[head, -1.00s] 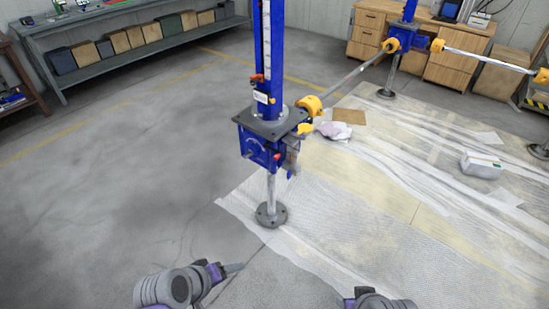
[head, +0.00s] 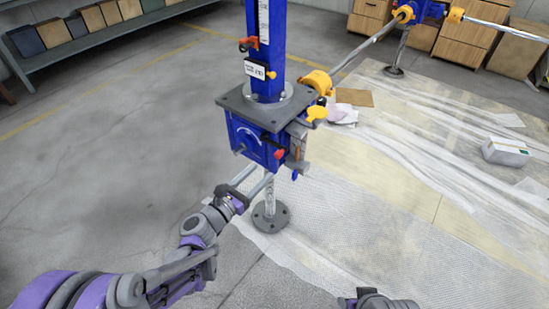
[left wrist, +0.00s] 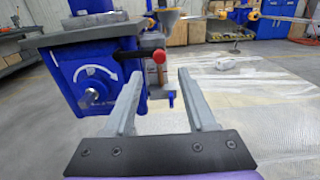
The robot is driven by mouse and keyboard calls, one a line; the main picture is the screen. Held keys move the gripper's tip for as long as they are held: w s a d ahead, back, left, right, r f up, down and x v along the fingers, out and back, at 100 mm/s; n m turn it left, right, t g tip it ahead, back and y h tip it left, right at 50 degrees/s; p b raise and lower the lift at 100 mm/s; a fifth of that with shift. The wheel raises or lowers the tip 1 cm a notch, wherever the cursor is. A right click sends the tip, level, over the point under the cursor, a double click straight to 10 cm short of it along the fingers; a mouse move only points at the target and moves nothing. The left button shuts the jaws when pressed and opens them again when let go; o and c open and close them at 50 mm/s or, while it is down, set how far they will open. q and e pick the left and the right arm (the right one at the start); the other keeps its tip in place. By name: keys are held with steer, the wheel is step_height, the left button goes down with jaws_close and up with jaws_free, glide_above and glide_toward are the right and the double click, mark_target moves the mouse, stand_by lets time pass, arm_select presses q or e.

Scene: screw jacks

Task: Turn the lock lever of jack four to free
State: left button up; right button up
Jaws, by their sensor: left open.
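The near jack is a blue gearbox (head: 246,138) under a grey plate, with a blue column above; I cannot read its number. A red-knobbed lever (head: 280,153) sits at the gearbox's right side. In the left wrist view the red knob (left wrist: 159,56) ends a short dark lever at the upper edge of the box. My left gripper (head: 262,174) is open and empty, below and in front of the box. In the left wrist view the knob appears between its fingertips (left wrist: 160,74), seemingly beyond them. My right gripper (head: 352,299) barely shows at the bottom edge; its fingers are hidden.
Another red lever (head: 248,43) is on the column above a white tag (head: 255,69). A yellow coupling (head: 317,82) and shaft lead to a farther blue jack (head: 421,10). Translucent sheeting (head: 400,210) covers the floor at right; a white box (head: 506,151) lies on it. Floor at left is clear.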

mark_target(276, 157)
arm_select(q)
steer(key=x, duration=0.8)
steer(key=shift+b, duration=0.4)
steer(key=shift+c, duration=0.3)
jaws_close()
stand_by(0.6)
